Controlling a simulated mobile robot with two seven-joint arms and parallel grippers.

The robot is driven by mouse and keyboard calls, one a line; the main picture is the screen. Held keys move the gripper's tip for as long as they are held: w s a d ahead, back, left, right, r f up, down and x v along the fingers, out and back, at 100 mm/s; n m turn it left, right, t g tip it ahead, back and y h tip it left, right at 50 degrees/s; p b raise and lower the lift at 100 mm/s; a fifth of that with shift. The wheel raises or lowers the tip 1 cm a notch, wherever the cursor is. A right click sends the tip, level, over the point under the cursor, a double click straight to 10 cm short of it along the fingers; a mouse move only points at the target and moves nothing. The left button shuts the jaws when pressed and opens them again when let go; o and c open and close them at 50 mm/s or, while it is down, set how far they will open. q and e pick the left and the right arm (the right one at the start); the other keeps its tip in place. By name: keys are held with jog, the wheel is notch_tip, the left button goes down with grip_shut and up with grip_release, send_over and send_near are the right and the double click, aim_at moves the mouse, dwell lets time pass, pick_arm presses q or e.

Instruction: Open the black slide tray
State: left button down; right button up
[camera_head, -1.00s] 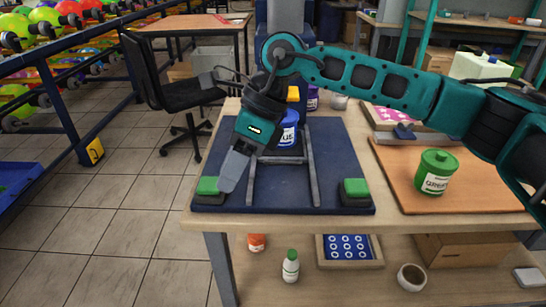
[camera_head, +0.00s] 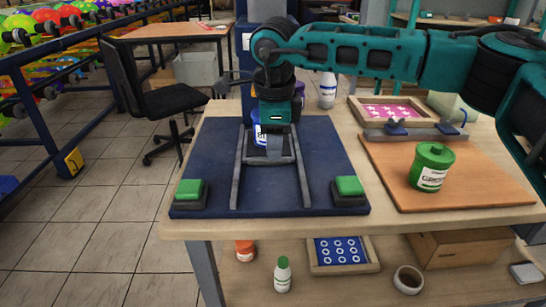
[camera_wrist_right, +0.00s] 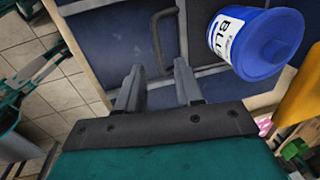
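The dark blue board (camera_head: 215,150) on the table carries a dark slide frame with two long grey rails (camera_head: 304,184) and a crossbar. In the right wrist view a dark U-shaped handle (camera_wrist_right: 157,45) stands up from a dark surface just beyond the fingertips. My right gripper (camera_head: 274,158) points down between the rails, near the crossbar. In the wrist view its two fingers (camera_wrist_right: 160,82) are apart with nothing between them, and the handle is apart from them. In the head view the gripper hides the handle. My left gripper is not in view.
A blue ink jar (camera_wrist_right: 255,40) is close to the right finger. Green-topped blocks (camera_head: 189,190) and (camera_head: 349,188) sit at the board's front corners. A green jar (camera_head: 431,167) stands on a wooden board (camera_head: 480,180) to the right. A framed pink screen (camera_head: 392,112) lies behind.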

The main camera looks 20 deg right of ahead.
jog(key=shift+w+f, duration=0.15)
jog(key=shift+f, duration=0.75)
jog(key=shift+w+f, duration=0.15)
jog(key=shift+f, duration=0.7)
grip_shut()
